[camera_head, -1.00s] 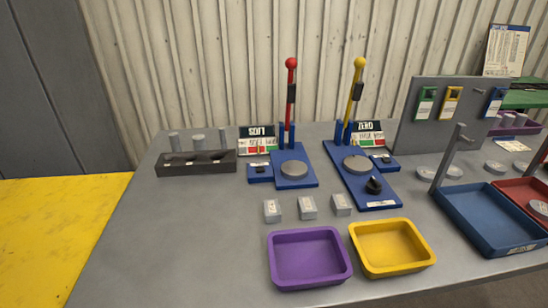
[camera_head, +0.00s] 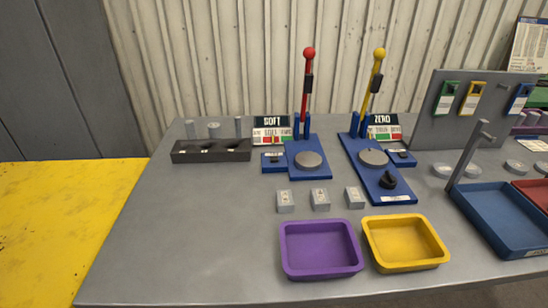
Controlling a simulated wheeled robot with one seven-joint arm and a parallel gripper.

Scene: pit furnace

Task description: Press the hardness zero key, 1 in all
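Two blue hardness testers stand on the grey bench. The left tester (camera_head: 308,173) has a red-knobbed lever (camera_head: 307,85), and its sign (camera_head: 272,122) reads SOFT. A small blue key box (camera_head: 274,165) with a dark key sits beside the left tester. A similar key box (camera_head: 402,158) sits beside the right tester. The key markings are too small to read. My gripper is not in view.
Three small grey blocks (camera_head: 320,199) lie before the testers. Purple (camera_head: 321,273) and yellow (camera_head: 436,264) trays stand at the front, a blue tray (camera_head: 490,236) and post at right. A dark rack (camera_head: 190,155) stands at left. The bench's left front is clear.

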